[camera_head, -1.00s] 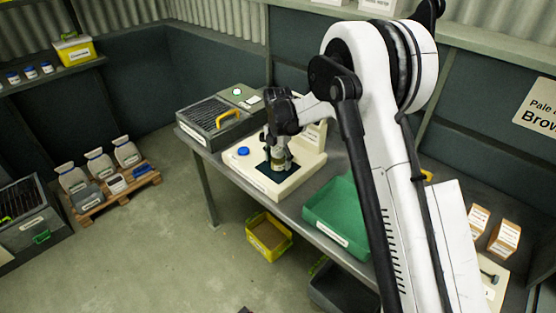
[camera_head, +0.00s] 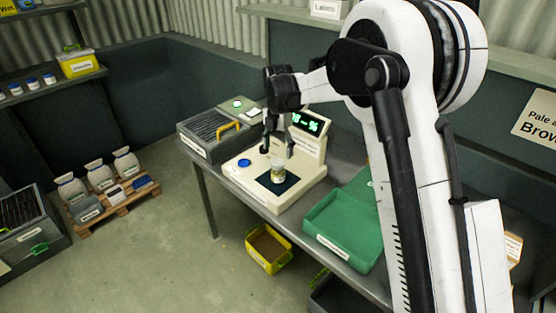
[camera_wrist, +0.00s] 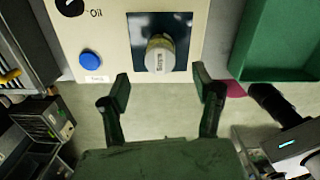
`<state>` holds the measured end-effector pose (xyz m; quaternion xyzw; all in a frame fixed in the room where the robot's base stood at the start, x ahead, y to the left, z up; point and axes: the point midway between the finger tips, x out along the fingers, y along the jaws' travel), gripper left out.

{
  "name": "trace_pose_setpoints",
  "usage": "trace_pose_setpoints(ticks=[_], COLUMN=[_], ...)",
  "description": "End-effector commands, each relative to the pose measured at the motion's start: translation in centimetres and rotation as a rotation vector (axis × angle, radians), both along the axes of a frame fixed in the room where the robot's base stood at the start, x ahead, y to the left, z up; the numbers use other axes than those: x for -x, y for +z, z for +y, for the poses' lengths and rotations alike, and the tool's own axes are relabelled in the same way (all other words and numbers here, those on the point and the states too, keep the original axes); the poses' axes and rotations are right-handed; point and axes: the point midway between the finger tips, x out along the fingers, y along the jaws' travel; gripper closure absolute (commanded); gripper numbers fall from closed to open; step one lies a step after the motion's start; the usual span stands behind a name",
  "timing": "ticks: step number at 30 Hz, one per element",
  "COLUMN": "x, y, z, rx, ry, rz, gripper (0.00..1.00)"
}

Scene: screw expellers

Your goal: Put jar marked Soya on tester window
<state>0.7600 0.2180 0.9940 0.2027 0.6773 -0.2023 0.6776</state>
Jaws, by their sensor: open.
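A small jar (camera_head: 278,171) with a pale lid stands upright on the dark square window (camera_head: 266,184) of the cream tester (camera_head: 300,190). In the wrist view the jar (camera_wrist: 160,55) sits on the right part of the window (camera_wrist: 140,28), and the writing on its lid is too small to read. My gripper (camera_head: 278,148) is open and empty above the jar. In the wrist view its two fingers (camera_wrist: 162,92) are wide apart, clear of the jar. The tester's display (camera_head: 307,122) is lit green.
A blue button (camera_head: 244,163) is on the tester's left. A grey ribbed box (camera_head: 212,135) with a yellow handle stands left of the tester. A green tray (camera_head: 340,228) lies to the right. A yellow bin (camera_head: 268,247) is under the bench.

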Motion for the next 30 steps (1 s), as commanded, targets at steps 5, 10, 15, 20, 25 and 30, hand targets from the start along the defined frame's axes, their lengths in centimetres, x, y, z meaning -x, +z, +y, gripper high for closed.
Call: trace_pose_setpoints(ticks=[5,10,15,20,25,30], x=[0.0,0.0,0.6,2.7,6.0,9.8], y=[1.5,1.8,2.9,6.3,10.3,13.6], z=[0.0,0.0,-0.7,-3.0,-6.0,-8.9], rx=[0.000,0.000,-0.004,-0.021,-0.057,-0.104], ry=[0.000,0.000,-0.052,-0.236,-0.499,-0.757], rz=[0.000,0.000,-0.012,-0.053,-0.107,-0.157], gripper=[0.37,0.37,0.37,0.37,0.37,0.37])
